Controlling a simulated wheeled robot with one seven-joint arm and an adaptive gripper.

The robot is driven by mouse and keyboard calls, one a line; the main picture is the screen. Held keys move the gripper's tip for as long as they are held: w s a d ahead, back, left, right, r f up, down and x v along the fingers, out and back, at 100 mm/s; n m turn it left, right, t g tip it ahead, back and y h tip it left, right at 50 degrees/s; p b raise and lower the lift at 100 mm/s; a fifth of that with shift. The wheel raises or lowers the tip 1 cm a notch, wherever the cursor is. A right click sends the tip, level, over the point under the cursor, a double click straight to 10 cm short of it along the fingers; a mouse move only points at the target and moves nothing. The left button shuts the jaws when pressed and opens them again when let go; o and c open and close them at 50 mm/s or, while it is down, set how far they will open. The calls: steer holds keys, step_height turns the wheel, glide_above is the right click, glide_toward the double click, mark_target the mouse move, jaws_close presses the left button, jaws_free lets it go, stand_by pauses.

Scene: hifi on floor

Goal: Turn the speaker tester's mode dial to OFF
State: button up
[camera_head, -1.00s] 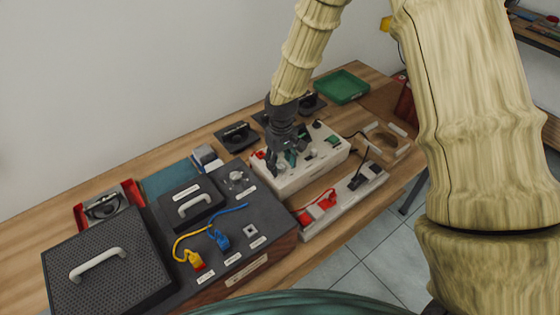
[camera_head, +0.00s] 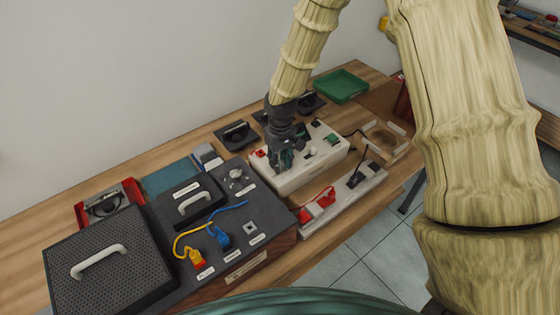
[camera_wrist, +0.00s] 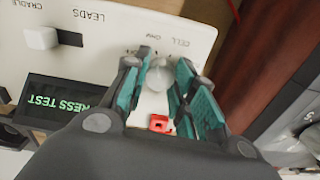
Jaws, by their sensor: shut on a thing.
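The speaker tester is a white box (camera_head: 308,172) on the bench, with knobs, small switches and a dark screen reading PRESS TEST (camera_wrist: 55,104) in the wrist view. Its round pale mode dial (camera_wrist: 158,76) has CELL and OHM printed by it. My gripper (camera_wrist: 160,62) points down over the panel with its teal fingers on either side of the dial, shut on it. In the head view my gripper (camera_head: 283,166) is at the box's near left part and hides the dial.
A white slide knob (camera_wrist: 40,38) and a red button (camera_wrist: 159,123) are close to the fingers. A dark box with yellow and blue leads (camera_head: 225,220) stands at left, a power strip (camera_head: 340,200) in front, and a green tray (camera_head: 341,86) behind.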

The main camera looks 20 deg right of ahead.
steer(key=shift+s+n, duration=0.1)
steer(key=shift+n, duration=0.2)
steer(key=n+p, duration=0.1)
steer(key=n, duration=0.2)
steer(key=shift+p, duration=0.3)
steer(key=shift+d+f+n+p, duration=0.1)
steer(key=shift+n+p, duration=0.65)
steer(key=shift+n, duration=1.95)
steer(key=o, duration=1.1)
steer(key=shift+c, duration=0.2)
